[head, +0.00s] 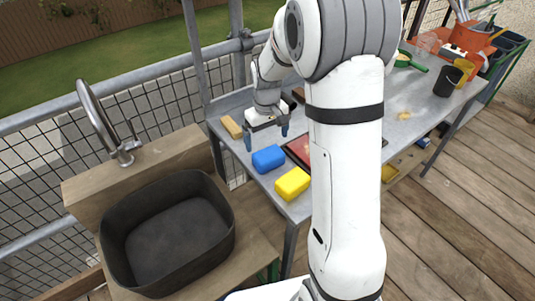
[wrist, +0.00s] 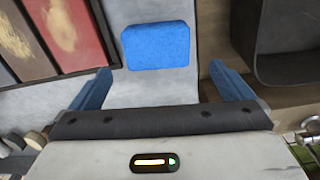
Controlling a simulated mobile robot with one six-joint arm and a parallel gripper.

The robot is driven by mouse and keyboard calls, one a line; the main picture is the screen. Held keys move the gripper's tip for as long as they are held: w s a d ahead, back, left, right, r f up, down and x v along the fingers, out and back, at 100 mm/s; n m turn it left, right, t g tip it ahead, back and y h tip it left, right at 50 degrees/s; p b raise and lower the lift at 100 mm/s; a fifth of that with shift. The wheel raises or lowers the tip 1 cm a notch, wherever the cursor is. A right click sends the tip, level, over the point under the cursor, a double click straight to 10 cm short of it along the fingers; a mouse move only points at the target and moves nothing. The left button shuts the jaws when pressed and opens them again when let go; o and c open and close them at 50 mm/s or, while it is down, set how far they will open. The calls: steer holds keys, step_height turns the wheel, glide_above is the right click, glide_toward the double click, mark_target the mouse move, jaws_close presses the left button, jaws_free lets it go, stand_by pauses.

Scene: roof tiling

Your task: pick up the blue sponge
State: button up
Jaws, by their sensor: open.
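The blue sponge (head: 268,158) lies on the grey metal table (head: 258,182), near its left end. My gripper (head: 267,141) is open and empty, just behind and above the sponge in the head view, with its blue fingers spread. In the wrist view the blue sponge (wrist: 156,45) lies beyond the fingertips, roughly centred between the two fingers of my gripper (wrist: 161,82). The fingers do not appear to touch it.
A yellow sponge (head: 292,183) lies in front of the blue one, and a tan block (head: 231,127) lies behind it. A reddish panel (head: 299,150) lies to the right. A dark basin (head: 168,232) with a tap (head: 107,125) is at left.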

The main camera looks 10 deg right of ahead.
mark_target(268, 153)
steer(key=f, duration=0.8)
steer(key=shift+d+f+p, duration=0.1)
steer(key=shift+d+p, duration=0.15)
steer(key=shift+p, duration=0.1)
steer(key=c, duration=0.8)
step_height(268, 153, up, 10)
steer(key=shift+r, duration=0.1)
